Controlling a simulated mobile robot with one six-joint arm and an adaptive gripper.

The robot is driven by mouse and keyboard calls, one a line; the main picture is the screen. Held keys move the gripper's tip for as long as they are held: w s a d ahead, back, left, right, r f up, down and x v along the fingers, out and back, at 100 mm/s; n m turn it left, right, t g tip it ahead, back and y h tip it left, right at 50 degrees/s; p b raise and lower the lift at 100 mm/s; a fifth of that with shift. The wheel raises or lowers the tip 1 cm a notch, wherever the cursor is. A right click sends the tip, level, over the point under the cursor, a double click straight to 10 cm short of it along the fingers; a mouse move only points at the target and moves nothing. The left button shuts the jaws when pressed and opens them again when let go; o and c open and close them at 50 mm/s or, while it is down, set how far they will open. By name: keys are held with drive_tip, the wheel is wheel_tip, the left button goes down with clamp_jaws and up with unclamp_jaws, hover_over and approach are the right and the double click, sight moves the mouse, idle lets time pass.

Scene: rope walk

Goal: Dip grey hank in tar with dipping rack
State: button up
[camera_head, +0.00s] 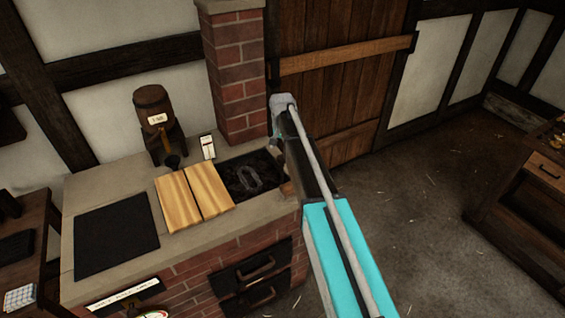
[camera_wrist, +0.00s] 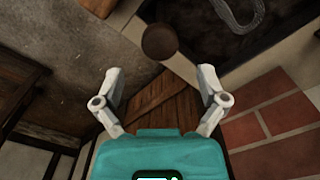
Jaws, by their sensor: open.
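The grey hank (camera_head: 250,179) lies as a loop in the dark tar trough (camera_head: 235,190) in the head view. It also shows at the top of the wrist view (camera_wrist: 240,14), against the dark trough. A round brown knob (camera_wrist: 159,42) shows at the trough's edge in the wrist view; I cannot tell whether it is the dipping rack's handle. My gripper (camera_wrist: 161,72) is open, its two pale fingers spread and empty. The knob appears just beyond the gap between the fingertips, apart from them.
Two wooden boards (camera_head: 194,195) lie left of the trough on the brick hearth. A small barrel (camera_head: 153,105) on a stand and a small upright label card (camera_head: 207,147) are behind. A black plate (camera_head: 115,237) lies at left. A brick pillar (camera_head: 233,70) rises behind the trough. Floor at right is open.

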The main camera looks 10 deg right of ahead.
sight(282, 157)
drive_tip(key=shift+f+b, duration=2.4)
drive_tip(key=shift+f, duration=0.3)
clamp_jaws()
wheel_tip(282, 157, up, 4)
drive_tip(key=p, duration=0.4)
drive_tip(key=shift+r+p, duration=0.25)
drive_tip(key=shift+p, duration=0.05)
drive_tip(key=shift+w, duration=0.15)
